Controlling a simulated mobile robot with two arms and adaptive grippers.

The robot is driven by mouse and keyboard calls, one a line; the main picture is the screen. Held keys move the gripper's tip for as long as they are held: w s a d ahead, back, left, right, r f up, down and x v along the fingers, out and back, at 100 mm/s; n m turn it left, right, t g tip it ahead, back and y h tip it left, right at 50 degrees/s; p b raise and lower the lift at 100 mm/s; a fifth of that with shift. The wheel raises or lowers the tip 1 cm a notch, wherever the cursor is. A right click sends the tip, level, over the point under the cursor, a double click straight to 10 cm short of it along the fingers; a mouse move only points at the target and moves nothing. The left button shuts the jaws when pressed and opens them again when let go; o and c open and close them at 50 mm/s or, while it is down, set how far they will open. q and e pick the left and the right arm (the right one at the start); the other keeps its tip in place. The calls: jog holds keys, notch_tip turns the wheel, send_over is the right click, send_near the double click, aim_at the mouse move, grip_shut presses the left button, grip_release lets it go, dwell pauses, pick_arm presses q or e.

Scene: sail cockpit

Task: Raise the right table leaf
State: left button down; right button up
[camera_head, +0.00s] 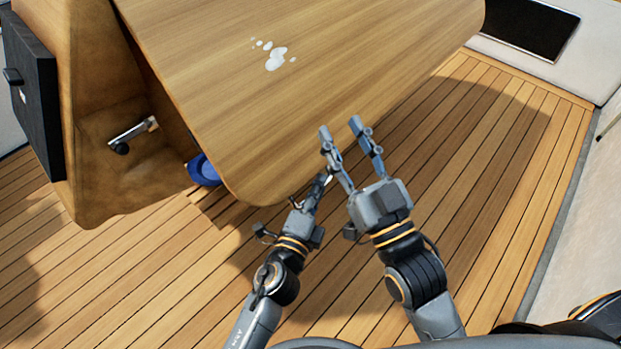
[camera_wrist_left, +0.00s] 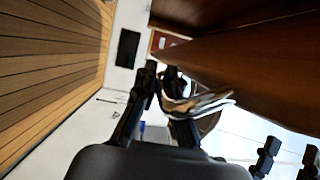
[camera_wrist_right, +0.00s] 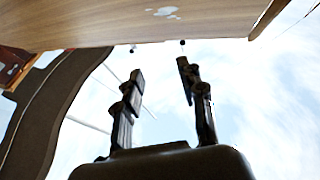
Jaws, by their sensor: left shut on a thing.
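The table leaf (camera_head: 300,70) is a large wooden board with rounded corners and white patches on its face. Its exact tilt is hard to tell. My left gripper (camera_head: 322,180) is at the leaf's near edge, shut on it; the contact is partly hidden. My right gripper (camera_head: 340,130) is open and empty at the leaf's right edge, just above and right of the left one. The right wrist view shows its fingers (camera_wrist_right: 160,80) apart, below the leaf edge (camera_wrist_right: 100,30).
A wooden table base (camera_head: 95,140) with a dark panel (camera_head: 30,95) and a metal latch (camera_head: 132,134) stands at left. A blue object (camera_head: 203,170) is under the leaf. The slatted deck (camera_head: 480,190) is clear at right, bounded by a white wall (camera_head: 590,220).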

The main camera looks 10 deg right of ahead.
pick_arm(q)
jog(key=shift+s+d+r+n+p, duration=0.15)
jog(key=shift+s+d+r+p, duration=0.3)
jog(key=shift+s, duration=0.1)
jog(key=shift+s+d+r+n+p, duration=0.15)
jog(key=shift+s+d+r+p, duration=0.15)
jog(key=shift+s+p, duration=0.15)
pick_arm(e)
notch_tip(320, 180, down, 9)
jog(key=d+g+h, duration=0.1)
jog(key=g, duration=0.4)
jog(key=shift+w+g+h, duration=0.2)
jog(key=shift+g+h, duration=0.2)
jog(key=shift+d+f, duration=0.1)
pick_arm(q)
jog(key=c, duration=1.7)
grip_release()
jog(key=shift+r, duration=0.1)
jog(key=shift+s, duration=0.15)
